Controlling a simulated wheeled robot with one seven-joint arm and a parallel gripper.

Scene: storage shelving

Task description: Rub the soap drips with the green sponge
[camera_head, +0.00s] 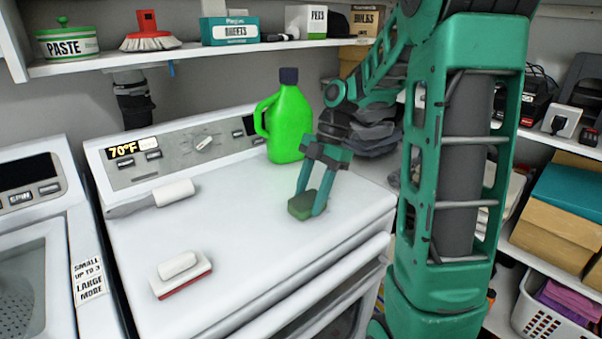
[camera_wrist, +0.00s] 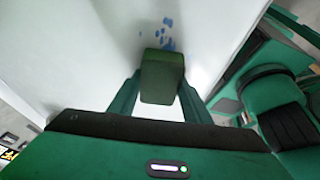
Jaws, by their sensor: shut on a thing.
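My gripper (camera_head: 312,204) is shut on the green sponge (camera_head: 300,205) over the right part of the white appliance top (camera_head: 240,240). The sponge also shows between the fingers in the wrist view (camera_wrist: 162,77). Blue soap drips (camera_wrist: 166,38) lie on the white surface just beyond the sponge's far end in the wrist view. The drips cannot be made out in the head view. I cannot tell whether the sponge touches the surface.
A bright green jug (camera_head: 287,125) stands behind my gripper against the control panel. A white-handled brush (camera_head: 180,274) and a roller-like tool (camera_head: 170,193) lie to the left. The front middle of the top is clear. A shelf (camera_head: 190,54) hangs above.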

